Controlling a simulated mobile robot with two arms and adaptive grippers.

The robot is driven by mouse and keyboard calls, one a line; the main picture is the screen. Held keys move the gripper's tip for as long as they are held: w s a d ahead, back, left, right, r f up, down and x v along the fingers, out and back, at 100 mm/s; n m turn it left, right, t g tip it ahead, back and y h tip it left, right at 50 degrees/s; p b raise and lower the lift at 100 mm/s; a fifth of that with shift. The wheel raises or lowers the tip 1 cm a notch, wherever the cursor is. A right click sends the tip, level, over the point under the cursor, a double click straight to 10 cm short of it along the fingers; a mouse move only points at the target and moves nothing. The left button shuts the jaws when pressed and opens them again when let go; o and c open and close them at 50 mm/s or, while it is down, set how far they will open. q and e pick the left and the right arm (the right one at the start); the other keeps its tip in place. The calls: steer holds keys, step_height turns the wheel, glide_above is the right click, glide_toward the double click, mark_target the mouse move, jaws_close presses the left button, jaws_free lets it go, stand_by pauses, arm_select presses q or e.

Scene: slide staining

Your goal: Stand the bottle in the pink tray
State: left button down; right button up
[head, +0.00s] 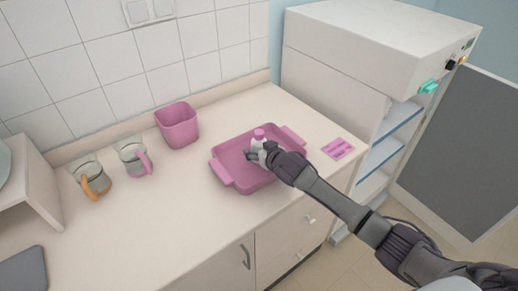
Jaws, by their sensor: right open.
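The pink tray (235,155) lies on the counter, with a handle at each end. The bottle (258,138) is white with a pink cap and appears upright inside the tray area, near its middle. My right gripper (262,152) reaches in from the right and is open at the bottle, in front of its lower part. The gripper hides the bottle's base, so I cannot tell whether it rests on the tray floor. My left gripper is not in view.
A pink square container (177,125) stands behind the tray to the left. Two glass jugs stand further left, one with a pink handle (145,162), one with an orange handle (97,187). A pink card (338,148) lies right of the tray.

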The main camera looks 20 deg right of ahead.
steer(key=shift+r, duration=0.2)
steer(key=shift+s, duration=0.25)
steer(key=b+v, duration=0.1)
steer(key=v, duration=1)
steer(key=shift+s, duration=0.25)
